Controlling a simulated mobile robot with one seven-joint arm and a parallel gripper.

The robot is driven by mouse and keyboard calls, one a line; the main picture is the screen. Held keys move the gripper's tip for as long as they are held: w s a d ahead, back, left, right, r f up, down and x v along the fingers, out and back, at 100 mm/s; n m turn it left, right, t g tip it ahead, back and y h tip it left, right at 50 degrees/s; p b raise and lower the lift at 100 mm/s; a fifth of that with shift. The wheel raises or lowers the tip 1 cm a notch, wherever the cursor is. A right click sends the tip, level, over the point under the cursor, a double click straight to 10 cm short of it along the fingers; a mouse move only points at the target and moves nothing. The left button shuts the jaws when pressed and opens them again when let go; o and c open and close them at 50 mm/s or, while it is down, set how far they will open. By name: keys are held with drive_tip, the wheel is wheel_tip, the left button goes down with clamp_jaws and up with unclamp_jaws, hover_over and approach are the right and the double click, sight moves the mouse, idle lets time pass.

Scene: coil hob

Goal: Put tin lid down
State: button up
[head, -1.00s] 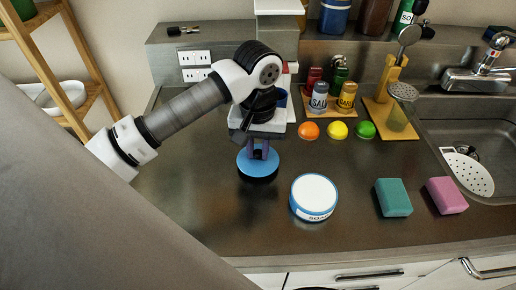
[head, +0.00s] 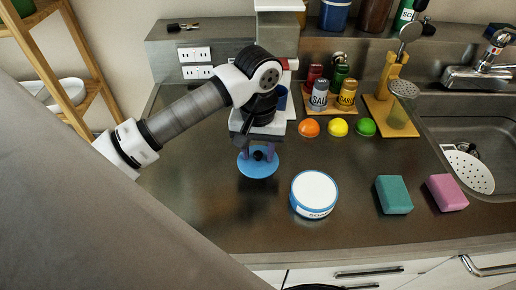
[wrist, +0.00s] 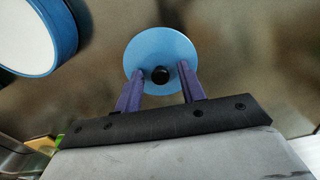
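The tin lid (head: 258,170) is a blue disc with a black knob, lying flat on the counter to the left of the tin. It also shows in the wrist view (wrist: 160,47). My gripper (head: 258,154) is over the lid. Its two purple fingers stand apart on either side of the knob (wrist: 160,75), with a gap on both sides in the wrist view. The round tin (head: 314,195) has a blue rim, a white top face and a partly readable label. It also shows at the upper left of the wrist view (wrist: 65,25).
A teal sponge (head: 394,194) and a pink sponge (head: 446,192) lie right of the tin. Orange, yellow and green round items (head: 338,127) sit before the spice rack. The sink (head: 490,130) is at right. The counter's front left is clear.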

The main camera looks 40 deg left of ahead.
sight(258, 154)
wheel_tip(258, 154, up, 12)
drive_tip(key=b, duration=0.1)
drive_tip(key=shift+r, duration=0.15)
idle(0.7)
